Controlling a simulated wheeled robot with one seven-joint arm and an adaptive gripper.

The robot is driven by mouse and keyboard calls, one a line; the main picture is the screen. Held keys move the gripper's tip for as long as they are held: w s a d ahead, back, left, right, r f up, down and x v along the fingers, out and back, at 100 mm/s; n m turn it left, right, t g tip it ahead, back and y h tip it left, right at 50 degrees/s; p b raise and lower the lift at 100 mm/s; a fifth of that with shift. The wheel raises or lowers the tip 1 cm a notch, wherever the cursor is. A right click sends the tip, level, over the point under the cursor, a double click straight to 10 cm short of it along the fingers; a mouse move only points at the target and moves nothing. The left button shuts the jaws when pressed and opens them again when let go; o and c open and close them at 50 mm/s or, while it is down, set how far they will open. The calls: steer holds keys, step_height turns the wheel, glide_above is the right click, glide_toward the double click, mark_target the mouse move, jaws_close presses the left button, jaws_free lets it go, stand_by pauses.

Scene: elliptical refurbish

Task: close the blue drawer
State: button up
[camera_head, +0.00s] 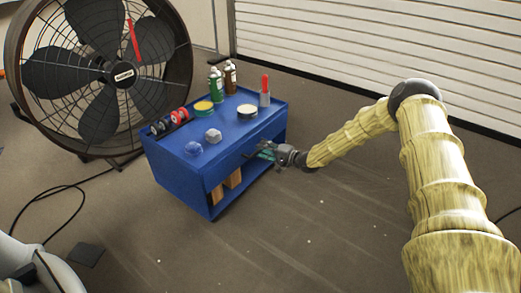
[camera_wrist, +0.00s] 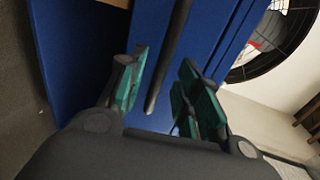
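The blue drawer (camera_head: 228,166) is in the upper front of a blue cabinet (camera_head: 172,170) in the head view. I cannot tell there how far out it stands. My gripper (camera_head: 264,152) is at the drawer front, near its right part. In the wrist view the blue drawer front (camera_wrist: 205,35) fills the upper middle, with a dark bar handle (camera_wrist: 171,55) along it. My gripper (camera_wrist: 166,95) has teal fingertips spread apart, one on each side of the handle's near end. The fingers look apart from the bar; contact cannot be told.
Spray bottles (camera_head: 216,84), a grey cup (camera_head: 265,97) with a red-handled tool, round tins (camera_head: 247,111) and red rolls (camera_head: 180,116) stand on the cabinet. An open lower shelf holds wooden blocks (camera_head: 232,179). A large fan (camera_head: 120,75) stands behind left. Floor in front is clear.

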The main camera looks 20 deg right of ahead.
steer(key=v, duration=0.9)
steer(key=shift+d, duration=0.15)
steer(key=shift+s, duration=0.1)
steer(key=s+a+f+n+g+h+p, duration=0.1)
steer(key=s+a+f+n+g, duration=0.15)
steer(key=s+a+f, duration=0.65)
steer(key=s+a+f+n+g+h+p, duration=0.1)
steer(key=s+a+f+n+g+h, duration=0.3)
steer(key=s+a, duration=0.75)
steer(key=s+d+f+n+g+h+p, duration=0.1)
steer(key=s+f+n+g+p, duration=0.2)
steer(key=s, duration=2.1)
steer(key=s+d+r+n+g+h, duration=0.1)
steer(key=s+d+r+g, duration=0.1)
steer(key=s, duration=0.4)
steer(key=s+d+r+g+h, duration=0.1)
steer(key=s+d+r+g, duration=0.1)
steer(key=s, duration=0.3)
step_height(320, 180, up, 37)
steer(key=p, duration=3.7)
steer(key=shift+a, duration=0.25)
